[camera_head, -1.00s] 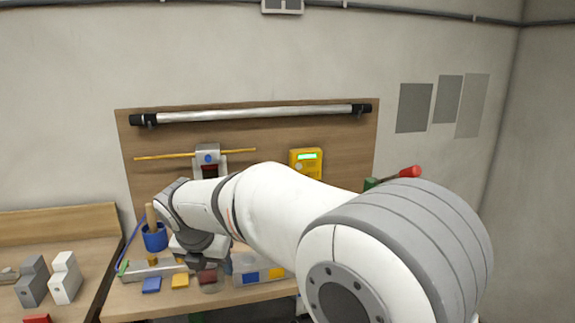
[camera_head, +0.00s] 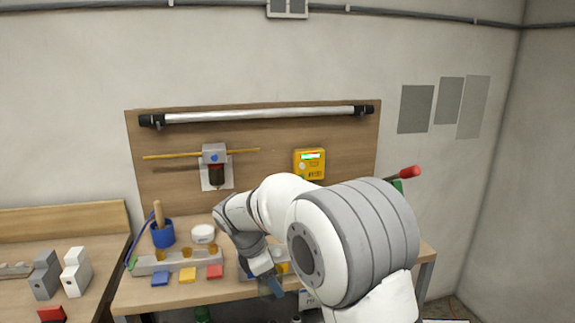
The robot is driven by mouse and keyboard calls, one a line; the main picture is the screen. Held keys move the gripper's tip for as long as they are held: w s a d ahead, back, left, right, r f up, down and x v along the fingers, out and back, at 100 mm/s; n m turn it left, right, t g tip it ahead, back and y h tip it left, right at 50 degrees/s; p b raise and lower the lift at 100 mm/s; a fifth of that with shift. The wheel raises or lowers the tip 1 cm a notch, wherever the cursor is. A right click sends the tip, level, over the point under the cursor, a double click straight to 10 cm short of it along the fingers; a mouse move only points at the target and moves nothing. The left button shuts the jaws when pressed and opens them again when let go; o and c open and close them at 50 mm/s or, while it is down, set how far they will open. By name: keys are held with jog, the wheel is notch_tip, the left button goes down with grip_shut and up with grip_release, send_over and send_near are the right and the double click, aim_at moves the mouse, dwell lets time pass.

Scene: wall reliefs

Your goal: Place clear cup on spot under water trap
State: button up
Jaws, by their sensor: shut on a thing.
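The water trap (camera_head: 214,156) hangs on the wooden back board, with a yellow rod across it and a dark bowl below. The bench top under it is in view, but I cannot make out a marked spot. My gripper (camera_head: 271,284) is over the front part of the bench, to the right of and below the water trap. It is shut on a small bluish-grey thing, seemingly the clear cup, whose shape is too small and blocked to make out. I see no clear cup elsewhere.
A round white container (camera_head: 203,234) stands on the bench below the water trap. A blue cup (camera_head: 163,235) is left of it. A yellow meter (camera_head: 310,164) hangs on the board.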

jog(key=d+f+m+g+y+p, duration=0.1)
jog(key=d+f+m+g+y, duration=0.15)
jog(key=d+f+m, duration=0.5)
jog(key=d+f+m+g+y, duration=0.2)
jog(key=d+m+g, duration=0.1)
jog(key=d+m, duration=0.9)
jog(key=s+f+m, duration=0.2)
jog(key=s+f, duration=0.1)
jog(key=f, duration=0.7)
jog(key=shift+s+a+f, duration=0.15)
jog(key=shift+a+f, duration=0.25)
jog(key=shift+s, duration=0.1)
